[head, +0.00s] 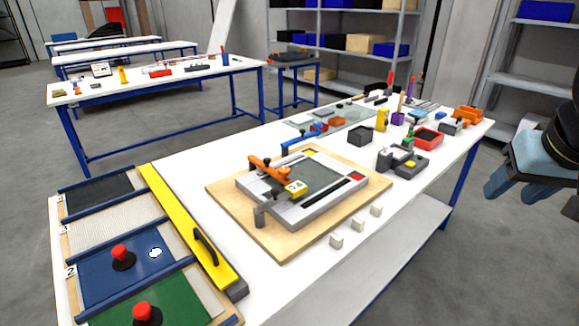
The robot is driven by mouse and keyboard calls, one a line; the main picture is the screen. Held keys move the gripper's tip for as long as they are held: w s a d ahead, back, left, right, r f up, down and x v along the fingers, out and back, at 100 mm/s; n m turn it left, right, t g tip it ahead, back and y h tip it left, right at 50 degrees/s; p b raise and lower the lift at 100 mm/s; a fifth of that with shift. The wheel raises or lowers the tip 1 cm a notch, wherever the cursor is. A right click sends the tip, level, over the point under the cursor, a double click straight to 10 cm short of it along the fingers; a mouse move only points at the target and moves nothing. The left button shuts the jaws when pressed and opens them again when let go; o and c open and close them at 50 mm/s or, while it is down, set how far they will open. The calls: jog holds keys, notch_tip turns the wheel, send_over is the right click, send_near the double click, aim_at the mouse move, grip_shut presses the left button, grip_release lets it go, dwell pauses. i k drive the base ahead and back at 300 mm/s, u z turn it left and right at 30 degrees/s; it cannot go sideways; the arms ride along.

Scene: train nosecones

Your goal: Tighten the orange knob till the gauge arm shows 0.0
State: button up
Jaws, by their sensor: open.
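A grey frame fixture (257,206) lies on a wooden board (225,192) on the near white table. An orange arm (268,168) is mounted at the fixture's upper left. Orange parts sit around the arm and tag; I cannot tell which is the knob, nor make out the gauge arm's reading. My gripper (512,182) is at the right edge, beyond the table's right side, open and well apart from the fixture. Part of it is cut off by the frame.
A yellow bar with a black handle (205,246) and panels with red knobs (120,254) are at the left. Small boxes, tools and a red tray (427,137) crowd the table's far right.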

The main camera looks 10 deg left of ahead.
aim_at(283, 171)
jog(key=u, duration=0.95)
jog(key=i, duration=0.25)
jog(key=u, duration=0.15)
